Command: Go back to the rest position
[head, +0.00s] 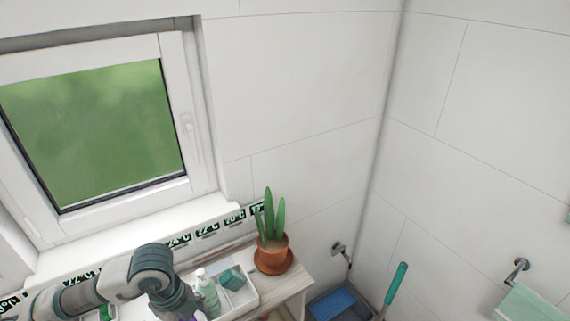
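My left arm (140,277) reaches in from the lower left in the head view, over the cart top, and bends down at its grey joint. Its gripper is below the picture's edge, so its fingers are hidden. My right arm and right gripper do not show. A white tray (248,298) with a pale pump bottle (207,294) and a teal item (232,278) stands just right of the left arm. Part of the tray is cut off by the bottom edge.
A potted plant (273,254) stands at the cart's (290,286) right corner. A window (100,130) is behind the cart. A blue bin (338,304) and a green-handled tool (395,285) stand to the right. A towel (527,306) hangs at the far right.

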